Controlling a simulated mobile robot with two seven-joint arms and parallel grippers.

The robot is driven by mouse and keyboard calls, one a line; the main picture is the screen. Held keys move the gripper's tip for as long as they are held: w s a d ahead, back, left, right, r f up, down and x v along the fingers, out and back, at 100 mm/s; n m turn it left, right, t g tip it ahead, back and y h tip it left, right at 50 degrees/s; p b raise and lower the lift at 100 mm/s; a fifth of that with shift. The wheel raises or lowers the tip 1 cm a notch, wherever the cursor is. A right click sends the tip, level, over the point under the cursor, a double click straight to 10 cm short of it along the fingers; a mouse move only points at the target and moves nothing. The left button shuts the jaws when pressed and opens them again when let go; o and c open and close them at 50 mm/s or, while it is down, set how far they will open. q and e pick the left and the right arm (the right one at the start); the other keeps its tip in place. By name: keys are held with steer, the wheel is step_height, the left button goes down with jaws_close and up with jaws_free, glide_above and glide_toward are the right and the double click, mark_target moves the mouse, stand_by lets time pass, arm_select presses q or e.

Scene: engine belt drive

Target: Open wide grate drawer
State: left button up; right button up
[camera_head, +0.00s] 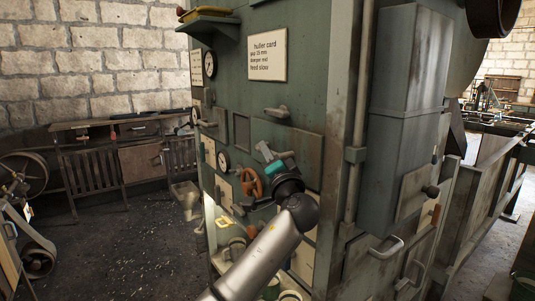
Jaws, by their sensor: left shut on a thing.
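My left gripper (270,158) is in front of the green machine's face, its arm coming up from the bottom of the view. It is shut on a grey handle, which its fingers mostly hide. A wide, flat green panel (305,147) lies behind the gripper and looks like the wide grate drawer front. I cannot tell whether it stands out from the machine. My right gripper is not in view.
The green machine (300,95) carries gauges, another grey handle (277,112) and an orange handwheel (251,182) just left of my gripper. A tall grey-green duct (408,110) stands at right. The dark floor (125,240) at left is mostly clear.

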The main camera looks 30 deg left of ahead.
arm_select(q)
jaws_close()
stand_by(0.8)
steer(key=shift+s, duration=0.1)
